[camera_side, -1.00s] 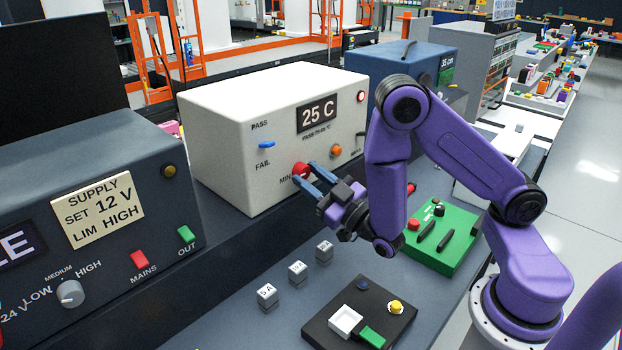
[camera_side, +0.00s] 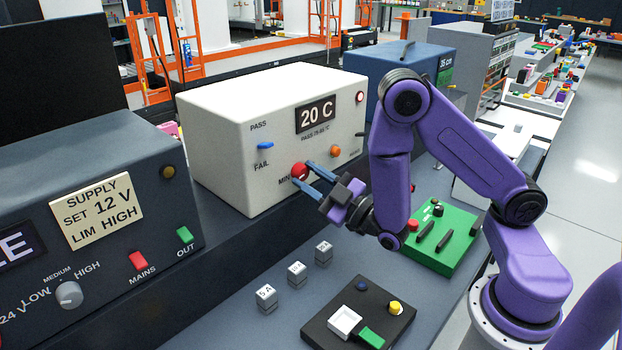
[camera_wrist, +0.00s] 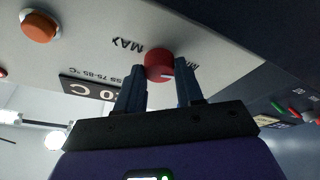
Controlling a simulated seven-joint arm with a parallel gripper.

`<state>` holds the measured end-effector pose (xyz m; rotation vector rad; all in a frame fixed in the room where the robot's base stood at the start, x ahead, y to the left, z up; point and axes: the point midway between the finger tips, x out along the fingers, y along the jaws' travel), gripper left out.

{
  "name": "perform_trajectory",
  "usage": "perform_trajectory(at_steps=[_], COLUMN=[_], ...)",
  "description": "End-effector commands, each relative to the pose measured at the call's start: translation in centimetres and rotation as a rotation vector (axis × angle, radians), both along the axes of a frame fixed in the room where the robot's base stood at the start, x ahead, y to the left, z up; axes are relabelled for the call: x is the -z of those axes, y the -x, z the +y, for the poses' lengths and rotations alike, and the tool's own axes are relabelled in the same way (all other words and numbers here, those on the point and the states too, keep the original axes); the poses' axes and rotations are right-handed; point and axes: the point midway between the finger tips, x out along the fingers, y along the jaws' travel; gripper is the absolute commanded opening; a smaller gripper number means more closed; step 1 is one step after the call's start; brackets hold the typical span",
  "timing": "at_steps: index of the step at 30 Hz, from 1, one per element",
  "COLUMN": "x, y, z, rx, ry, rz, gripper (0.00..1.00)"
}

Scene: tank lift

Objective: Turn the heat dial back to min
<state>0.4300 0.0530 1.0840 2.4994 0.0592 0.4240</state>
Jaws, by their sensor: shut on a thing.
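The red heat dial (camera_side: 299,170) is on the front of the cream test box (camera_side: 230,150), just right of the MIN label. The box's display (camera_side: 317,114) reads 20 C. My gripper (camera_side: 304,174) has its blue fingers on either side of the dial and is shut on it. In the wrist view the dial (camera_wrist: 159,64) shows between the fingertips, with a white pointer mark at its lower edge toward the MIN side. The MAX label is on the other side of the dial.
An orange button (camera_side: 336,151) and a blue switch (camera_side: 266,145) are on the same panel. A dark supply box (camera_side: 110,220) stands at left. Small grey weights (camera_side: 297,272), a black board (camera_side: 350,325) and a green board (camera_side: 450,245) lie on the bench below.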

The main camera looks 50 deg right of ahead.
Motion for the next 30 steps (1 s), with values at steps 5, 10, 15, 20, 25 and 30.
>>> perform_trajectory(at_steps=[5,10,15,20,25,30], x=[-0.02,-0.01,0.0,0.04,0.05,0.03], y=[-0.05,-0.04,-0.01,0.01,0.0,0.0], z=[-0.09,-0.05,-0.01,0.11,0.26,0.35], rx=[0.004,0.002,0.001,-0.001,-0.001,-0.001], ry=[0.0,-0.001,-0.014,-0.088,-0.232,-0.376], rz=[0.0,0.0,0.0,0.0,-0.001,0.0], gripper=[0.62,0.62,0.62,0.62,0.62,0.62])
